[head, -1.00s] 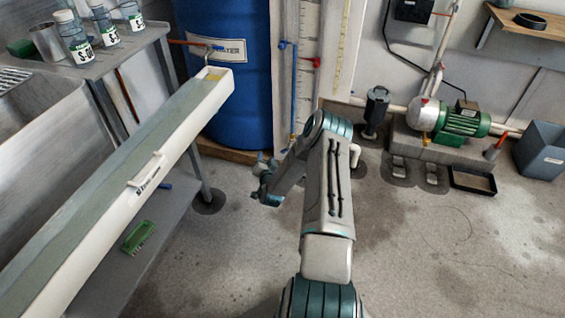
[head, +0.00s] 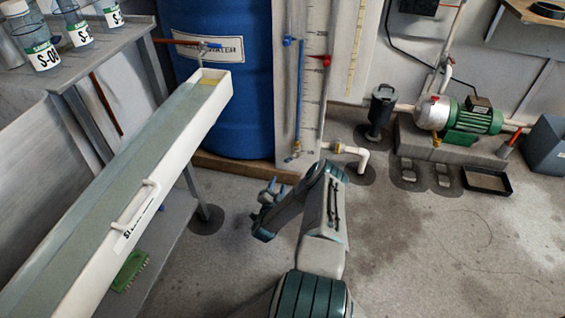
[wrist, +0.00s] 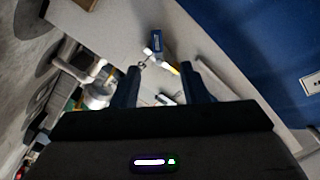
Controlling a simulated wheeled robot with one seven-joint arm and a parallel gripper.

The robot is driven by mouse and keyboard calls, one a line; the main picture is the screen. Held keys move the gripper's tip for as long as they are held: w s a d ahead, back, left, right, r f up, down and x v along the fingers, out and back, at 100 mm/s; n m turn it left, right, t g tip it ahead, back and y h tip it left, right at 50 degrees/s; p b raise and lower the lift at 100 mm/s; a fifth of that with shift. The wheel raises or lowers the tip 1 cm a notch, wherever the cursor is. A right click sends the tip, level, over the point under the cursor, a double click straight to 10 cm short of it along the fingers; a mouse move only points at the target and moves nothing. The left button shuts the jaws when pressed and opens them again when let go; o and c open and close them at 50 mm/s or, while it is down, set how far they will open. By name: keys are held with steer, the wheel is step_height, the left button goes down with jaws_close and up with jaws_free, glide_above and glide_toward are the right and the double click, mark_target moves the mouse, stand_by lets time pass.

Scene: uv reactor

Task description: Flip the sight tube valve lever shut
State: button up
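The sight tube (head: 300,95) is a thin upright tube with a blue column, mounted on a pale scale board against the wall. A small brass-and-blue valve (head: 293,155) sits at its foot; its lever is too small to read for position. My gripper (head: 269,189) is below and left of the valve in the head view, apart from it. In the wrist view my gripper (wrist: 166,76) is open, with two dark fingers spread and nothing held. Small blue, white and yellow fittings (wrist: 157,45) show beyond the fingertips there, apart from them.
A blue drum (head: 225,115) stands left of the scale board. A long white trough (head: 150,170) with a handle runs along the left. A white elbow pipe (head: 350,152), a dark canister (head: 381,110) and a green pump (head: 470,118) lie right.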

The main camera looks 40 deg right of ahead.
mark_target(288, 161)
steer(key=b+x, duration=0.1)
steer(key=x, duration=0.2)
steer(key=b+x, duration=0.2)
steer(key=x, duration=0.2)
steer(key=b+x, duration=0.1)
steer(key=x, duration=0.3)
steer(key=shift+s+d+f+b, duration=0.1)
steer(key=shift+s+d+b, duration=0.15)
steer(key=shift+d, duration=0.25)
steer(key=shift+w+d, duration=0.45)
jaws_close()
